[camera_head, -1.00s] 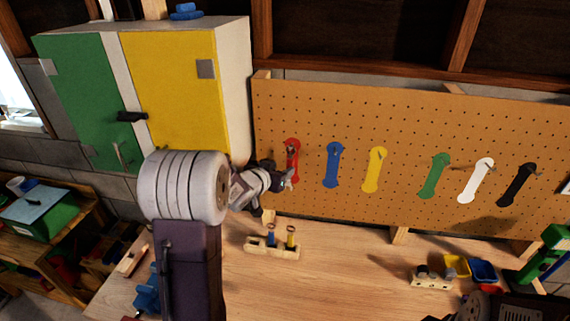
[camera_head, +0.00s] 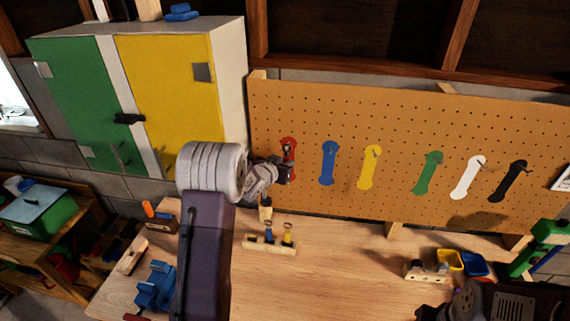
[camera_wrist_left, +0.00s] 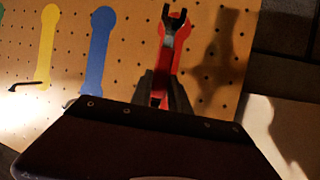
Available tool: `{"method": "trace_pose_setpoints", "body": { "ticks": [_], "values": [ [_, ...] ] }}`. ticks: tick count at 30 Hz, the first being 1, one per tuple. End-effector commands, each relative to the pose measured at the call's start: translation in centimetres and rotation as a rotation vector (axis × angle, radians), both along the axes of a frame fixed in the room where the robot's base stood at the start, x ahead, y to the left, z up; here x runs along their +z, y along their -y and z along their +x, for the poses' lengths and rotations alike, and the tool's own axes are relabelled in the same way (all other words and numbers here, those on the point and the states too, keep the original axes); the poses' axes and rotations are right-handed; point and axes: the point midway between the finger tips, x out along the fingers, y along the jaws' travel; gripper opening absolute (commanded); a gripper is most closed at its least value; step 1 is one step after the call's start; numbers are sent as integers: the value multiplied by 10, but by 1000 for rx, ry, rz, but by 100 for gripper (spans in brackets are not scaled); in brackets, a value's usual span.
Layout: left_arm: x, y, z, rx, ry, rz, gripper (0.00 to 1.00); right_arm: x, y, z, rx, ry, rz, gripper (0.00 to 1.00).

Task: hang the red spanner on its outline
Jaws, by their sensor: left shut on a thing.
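The red spanner (camera_wrist_left: 165,62) is in my left gripper, between its two dark fingers (camera_wrist_left: 165,92). Its dark open-ended head points up in the left wrist view, and its lower part is hidden by the gripper. In the head view, my left gripper (camera_head: 284,170) is at the left end of the pegboard (camera_head: 400,120), over the red outline (camera_head: 289,142). The gripper and spanner cover much of that outline. A shadow falls on the board beside the spanner; I cannot tell whether the spanner touches a peg. My right gripper is not in view.
Blue (camera_head: 328,165), yellow (camera_head: 370,168), green, white and black outlines with pegs run to the right. A yellow-and-green cabinet (camera_head: 170,90) stands left of the board. A small wooden rack (camera_head: 270,246) stands on the workbench (camera_head: 330,280) below. The bench middle is clear.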

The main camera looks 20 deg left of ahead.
Motion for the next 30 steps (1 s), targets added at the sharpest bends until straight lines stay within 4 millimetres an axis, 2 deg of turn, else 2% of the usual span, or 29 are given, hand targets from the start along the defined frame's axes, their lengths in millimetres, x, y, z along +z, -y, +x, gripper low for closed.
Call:
{"method": "trace_pose_setpoints", "body": {
  "ticks": [13,14,16,26,30],
  "values": [
    [-1,0,0,0,-2,-1,0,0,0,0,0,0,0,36],
    [-1,0,0,0,-2,-1,27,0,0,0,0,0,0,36],
    [-1,0,0,0,-2,-1,46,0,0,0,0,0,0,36],
    [0,0,-1,1,-1,0,47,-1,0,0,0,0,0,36],
    [4,-1,-15,3,1,1,47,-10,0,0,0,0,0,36]
  ]
}}
